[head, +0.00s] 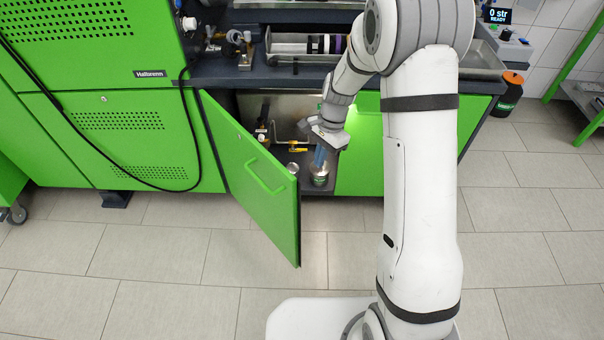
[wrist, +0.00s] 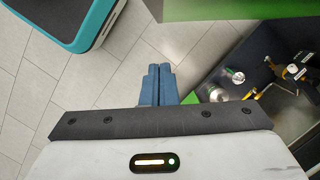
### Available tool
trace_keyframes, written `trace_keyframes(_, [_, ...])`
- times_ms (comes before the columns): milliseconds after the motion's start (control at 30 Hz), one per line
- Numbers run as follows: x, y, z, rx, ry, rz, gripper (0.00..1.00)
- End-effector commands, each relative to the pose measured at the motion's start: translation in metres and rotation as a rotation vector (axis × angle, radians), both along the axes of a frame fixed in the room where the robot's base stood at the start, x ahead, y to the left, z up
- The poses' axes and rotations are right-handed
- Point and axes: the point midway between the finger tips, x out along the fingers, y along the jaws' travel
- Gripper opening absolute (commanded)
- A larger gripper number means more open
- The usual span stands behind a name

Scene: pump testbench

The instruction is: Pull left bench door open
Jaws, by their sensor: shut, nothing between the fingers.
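The left bench door (head: 250,180) is green with a bar handle (head: 263,176) on its outer face. It stands swung out from the bench, hinged at its left, with the dark cabinet (head: 245,105) showing behind it. My gripper (head: 320,157) is to the right of the door, on its inner side, in front of the cabinet opening. Its blue fingers are together and empty, as the wrist view also shows (wrist: 159,84). The handle is apart from the fingers. A green panel shows at the top of the wrist view, above the fingertips.
A black cable (head: 115,182) hangs at left. The tiled floor in front is clear.

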Motion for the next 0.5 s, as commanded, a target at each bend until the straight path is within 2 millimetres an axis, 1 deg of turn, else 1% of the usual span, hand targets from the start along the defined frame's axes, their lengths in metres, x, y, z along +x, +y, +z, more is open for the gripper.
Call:
trace_keyframes(33, [0.002, 0.001, 0.002, 0.0, 0.006, -0.011, 0.0])
trace_keyframes(133, [0.003, 0.001, -0.004, 0.0, 0.011, -0.024, 0.0])
trace_keyframes(267, [0.0, 0.003, -0.02, 0.0, 0.013, -0.026, 0.0])
trace_keyframes(367, [-0.003, 0.006, -0.038, 0.0, 0.014, -0.026, 0.0])
trace_keyframes(500, [-0.008, 0.012, -0.068, 0.0, 0.014, -0.025, 0.0])
